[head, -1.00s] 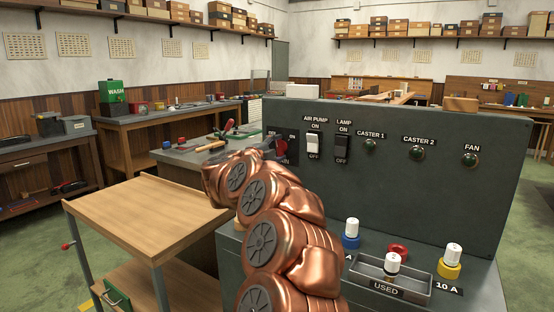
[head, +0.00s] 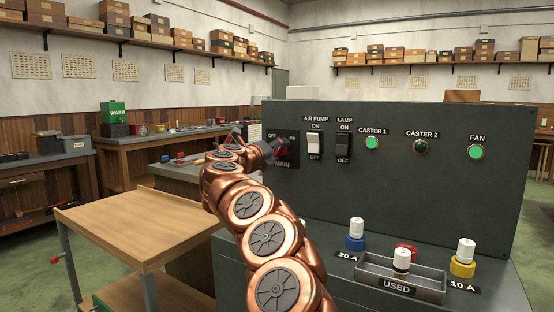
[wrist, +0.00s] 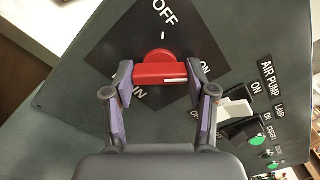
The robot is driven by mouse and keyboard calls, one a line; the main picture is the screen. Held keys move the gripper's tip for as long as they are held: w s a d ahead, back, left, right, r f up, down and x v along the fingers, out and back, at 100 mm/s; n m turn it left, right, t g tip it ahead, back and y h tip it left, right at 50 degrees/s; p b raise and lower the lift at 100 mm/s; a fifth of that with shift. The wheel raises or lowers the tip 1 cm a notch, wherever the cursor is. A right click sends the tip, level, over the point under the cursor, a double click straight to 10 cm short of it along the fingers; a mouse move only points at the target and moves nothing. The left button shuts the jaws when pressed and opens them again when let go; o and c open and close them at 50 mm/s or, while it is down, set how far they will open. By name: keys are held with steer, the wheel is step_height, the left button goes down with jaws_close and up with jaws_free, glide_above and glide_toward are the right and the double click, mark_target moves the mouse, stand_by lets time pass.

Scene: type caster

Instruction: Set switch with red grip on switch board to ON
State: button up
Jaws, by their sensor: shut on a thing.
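The dark switch board (head: 420,190) fills the right half of the head view. Its red grip (wrist: 160,70) sits on a black diamond plate marked OFF, ON and MAIN in the wrist view. My gripper (wrist: 160,78) is shut on the red grip, one finger at each end. The white line on the grip lies at its right part, pointing towards ON.
A white AIR PUMP switch (head: 314,144) and a black LAMP switch (head: 343,146) sit close right of the grip. CASTER 1 (head: 372,143) and FAN (head: 476,152) lamps glow green; CASTER 2 (head: 421,146) is dark. A wooden cart (head: 130,225) stands at left.

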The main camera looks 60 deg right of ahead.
steer(key=shift+f+m+b, duration=0.15)
steer(key=shift+m+b, duration=0.25)
steer(key=shift+m, duration=0.3)
steer(key=o, duration=1.2)
steer(key=shift+c, duration=0.2)
steer(key=shift+a, duration=0.1)
steer(key=a, duration=1.1)
steer(key=shift+s+a, duration=0.2)
steer(key=shift+a, duration=0.2)
